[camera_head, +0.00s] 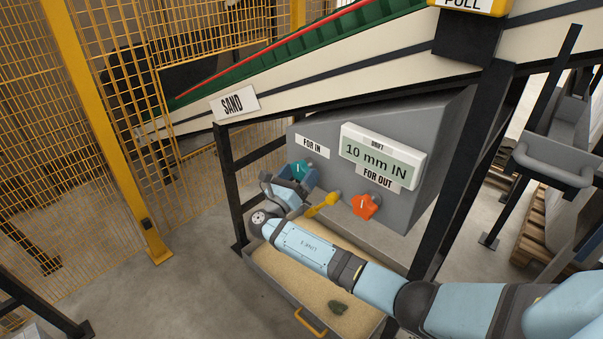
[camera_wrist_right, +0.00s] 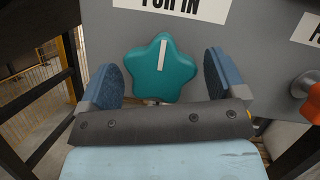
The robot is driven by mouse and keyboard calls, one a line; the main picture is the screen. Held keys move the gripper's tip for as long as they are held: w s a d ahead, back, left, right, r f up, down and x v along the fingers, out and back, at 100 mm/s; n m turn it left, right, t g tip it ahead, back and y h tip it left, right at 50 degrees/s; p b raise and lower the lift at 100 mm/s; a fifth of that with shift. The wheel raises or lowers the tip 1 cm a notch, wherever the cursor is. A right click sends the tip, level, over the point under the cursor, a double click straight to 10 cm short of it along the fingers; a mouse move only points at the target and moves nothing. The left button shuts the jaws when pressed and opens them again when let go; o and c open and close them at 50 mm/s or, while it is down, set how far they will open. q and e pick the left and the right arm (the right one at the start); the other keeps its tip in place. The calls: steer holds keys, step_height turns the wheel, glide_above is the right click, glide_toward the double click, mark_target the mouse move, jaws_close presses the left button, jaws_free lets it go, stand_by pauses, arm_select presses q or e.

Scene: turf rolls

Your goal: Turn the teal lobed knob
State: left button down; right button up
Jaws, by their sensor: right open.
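The teal lobed knob (camera_wrist_right: 161,70) is star-shaped with a white mark on its face. In the right wrist view it sits between the two blue pads of my right gripper (camera_wrist_right: 163,80), with a gap on each side. In the head view the knob (camera_head: 302,168) is on the grey box, under the "FOR IN" label, and is partly hidden by my right gripper (camera_head: 290,183). My right gripper is open around it. The mark on the knob points nearly straight up in the wrist view. My left gripper is not in view.
A display (camera_head: 376,153) reads "10 mm IN". A sand tray (camera_head: 270,283) lies below my right arm. Black frame posts (camera_head: 231,186) stand close by.

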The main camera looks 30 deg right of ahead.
steer(key=shift+w+d+r, duration=0.25)
steer(key=shift+d, duration=0.3)
steer(key=c, duration=0.9)
steer(key=shift+c, duration=0.2)
steer(key=shift+f+m, duration=0.1)
steer(key=shift+m, duration=0.2)
